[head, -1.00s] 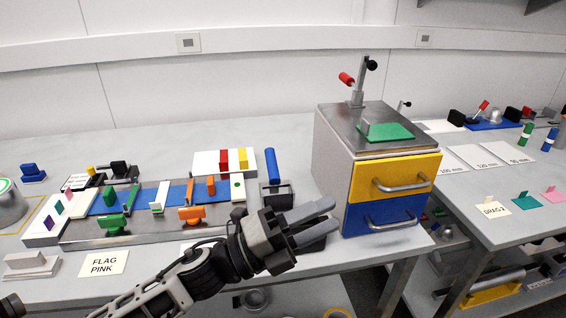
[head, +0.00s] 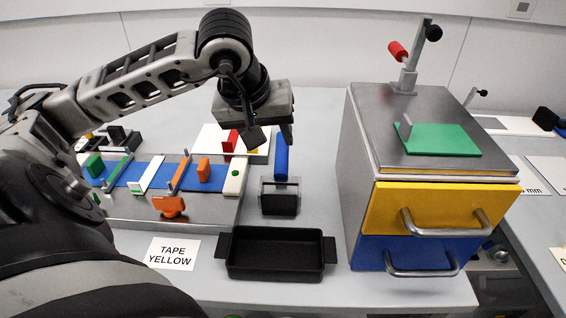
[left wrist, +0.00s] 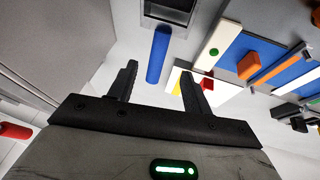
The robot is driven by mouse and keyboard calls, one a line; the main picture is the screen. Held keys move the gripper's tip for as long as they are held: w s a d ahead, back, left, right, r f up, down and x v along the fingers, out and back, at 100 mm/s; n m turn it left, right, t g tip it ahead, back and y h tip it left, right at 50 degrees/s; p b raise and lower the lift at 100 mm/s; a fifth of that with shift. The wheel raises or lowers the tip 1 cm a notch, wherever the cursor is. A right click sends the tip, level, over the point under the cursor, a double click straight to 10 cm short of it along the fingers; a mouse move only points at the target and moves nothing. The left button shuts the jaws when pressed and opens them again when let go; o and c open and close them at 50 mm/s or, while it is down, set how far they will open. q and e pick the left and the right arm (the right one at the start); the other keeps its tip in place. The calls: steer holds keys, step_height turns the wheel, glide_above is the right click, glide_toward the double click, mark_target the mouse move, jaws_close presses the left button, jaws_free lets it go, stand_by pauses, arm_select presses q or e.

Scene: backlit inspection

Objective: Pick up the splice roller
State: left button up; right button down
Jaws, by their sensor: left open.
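A blue cylinder, which looks to be the splice roller (head: 281,165), lies on the grey table behind a small dark block in a metal frame (head: 279,198). Its far end is hidden behind my left gripper. My left gripper (head: 271,136) points down, open and empty, above the roller's far end. In the left wrist view the roller (left wrist: 158,55) shows in line with the gap between the two open fingers (left wrist: 159,80), beyond their tips. No contact with the roller shows. My right gripper is not in view.
A drawer cabinet (head: 363,185) with yellow and blue drawers stands close on the right. A black tray (head: 276,273) lies in front. A metal-edged fixture (head: 125,208) with coloured parts and a white block with a red bar (head: 230,141) are left. A "TAPE YELLOW" card (head: 172,253) lies at front.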

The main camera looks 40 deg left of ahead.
mark_target(280, 158)
arm_select(q)
steer(key=p+x, duration=0.1)
steer(key=x, duration=0.9)
steer(key=shift+w+r, duration=0.1)
steer(key=shift+r, duration=0.1)
steer(key=c, duration=1.1)
